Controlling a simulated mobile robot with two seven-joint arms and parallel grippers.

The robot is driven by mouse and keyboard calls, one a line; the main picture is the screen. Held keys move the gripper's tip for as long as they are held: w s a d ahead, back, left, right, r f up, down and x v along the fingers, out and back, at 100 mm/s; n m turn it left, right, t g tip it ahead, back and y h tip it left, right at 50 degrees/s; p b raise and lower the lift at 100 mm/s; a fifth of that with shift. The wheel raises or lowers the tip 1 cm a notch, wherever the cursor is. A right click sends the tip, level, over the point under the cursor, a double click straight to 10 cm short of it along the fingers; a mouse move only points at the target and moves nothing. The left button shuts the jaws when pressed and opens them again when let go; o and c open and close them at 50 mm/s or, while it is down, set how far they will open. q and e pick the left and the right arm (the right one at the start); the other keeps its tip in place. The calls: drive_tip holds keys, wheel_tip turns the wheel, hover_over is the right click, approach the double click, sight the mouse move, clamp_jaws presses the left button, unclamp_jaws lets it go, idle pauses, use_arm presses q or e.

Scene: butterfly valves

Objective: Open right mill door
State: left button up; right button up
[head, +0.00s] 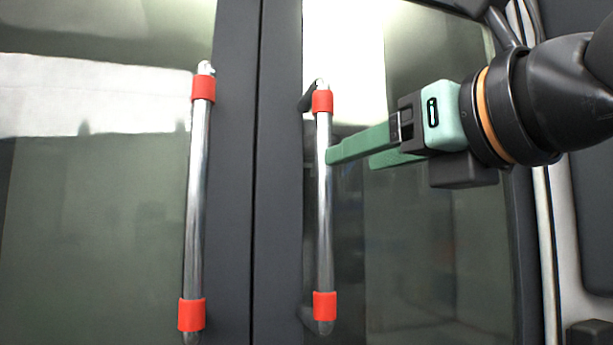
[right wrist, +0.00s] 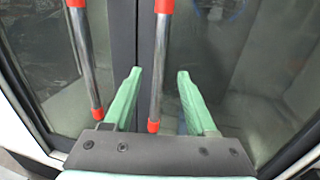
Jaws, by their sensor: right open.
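The right mill door (head: 420,240) is a dark-framed glass panel and looks shut against the left door (head: 90,220). Its handle (head: 323,200) is an upright metal bar with red ends. My right gripper (head: 350,155) has green fingers and points left at the upper half of this bar, its fingertips close to it. In the right wrist view my gripper (right wrist: 158,76) is open, and the right handle (right wrist: 159,70) shows between the two fingers. I cannot tell whether a finger touches the bar. My left gripper is not in view.
The left door's handle (head: 197,200), a similar metal bar with red ends, stands to the left of the dark frame posts (head: 255,180). It also shows left of my fingers in the right wrist view (right wrist: 84,60). A pale frame edge (head: 545,240) bounds the right side.

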use_arm(q)
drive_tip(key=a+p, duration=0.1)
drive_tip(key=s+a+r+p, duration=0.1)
drive_tip(key=p, duration=0.1)
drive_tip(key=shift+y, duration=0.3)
use_arm(e)
drive_tip(key=x, duration=1.1)
drive_tip(key=shift+w+a, duration=0.15)
drive_tip(key=shift+w, duration=0.05)
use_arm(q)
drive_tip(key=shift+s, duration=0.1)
use_arm(e)
drive_tip(key=shift+f, duration=0.15)
drive_tip(key=c, duration=0.4)
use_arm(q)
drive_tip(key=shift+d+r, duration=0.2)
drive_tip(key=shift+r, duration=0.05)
use_arm(e)
clamp_jaws()
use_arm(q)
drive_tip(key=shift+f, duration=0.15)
